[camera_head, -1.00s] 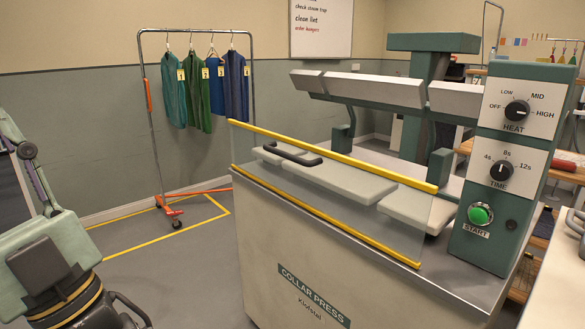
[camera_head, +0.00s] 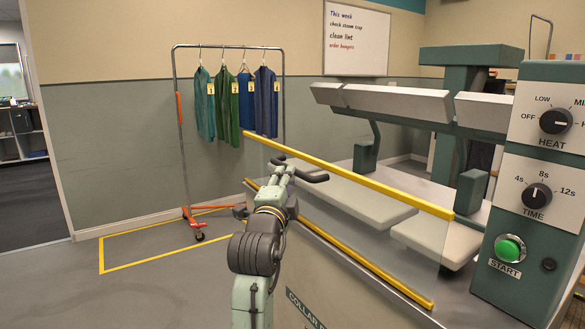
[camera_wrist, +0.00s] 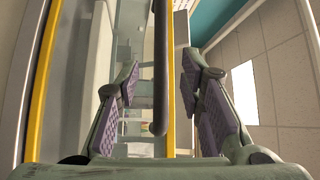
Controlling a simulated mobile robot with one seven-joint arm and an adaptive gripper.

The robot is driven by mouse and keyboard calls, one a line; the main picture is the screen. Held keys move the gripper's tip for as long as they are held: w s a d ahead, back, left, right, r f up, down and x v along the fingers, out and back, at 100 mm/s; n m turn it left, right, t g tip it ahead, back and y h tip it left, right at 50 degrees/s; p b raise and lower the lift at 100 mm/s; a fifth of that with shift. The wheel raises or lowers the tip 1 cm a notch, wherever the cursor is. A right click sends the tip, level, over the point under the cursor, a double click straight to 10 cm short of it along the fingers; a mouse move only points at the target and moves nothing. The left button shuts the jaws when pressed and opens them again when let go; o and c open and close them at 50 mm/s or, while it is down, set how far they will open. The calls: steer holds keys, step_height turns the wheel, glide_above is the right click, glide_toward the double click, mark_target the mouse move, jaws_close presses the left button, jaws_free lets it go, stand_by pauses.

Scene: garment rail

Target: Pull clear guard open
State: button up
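The clear guard (camera_head: 350,176) is a transparent panel with yellow bars along its top and lower edges. It stands upright across the front of the collar press, in front of the pads. Its dark handle (camera_head: 312,178) is near the left end. My gripper (camera_head: 287,170) is at the handle's left end, partly overlapping it in the head view. In the wrist view my gripper (camera_wrist: 159,76) is open, with padded fingers on both sides of the dark handle bar (camera_wrist: 160,95). Gaps show on both sides, so the fingers are apart from the bar.
The control panel with heat dial (camera_head: 555,121), time dial (camera_head: 537,195) and green start button (camera_head: 510,248) stands at the right. A garment rail (camera_head: 181,140) with several garments is behind at the left. Open floor (camera_head: 150,285) lies left of the press.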

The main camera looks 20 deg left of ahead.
steer(key=w, duration=0.2)
steer(key=w+p, duration=0.1)
steer(key=w, duration=0.1)
steer(key=w+a+r, duration=0.1)
steer(key=w, duration=0.2)
steer(key=shift+p, duration=0.3)
steer(key=shift+c, duration=0.5)
jaws_close()
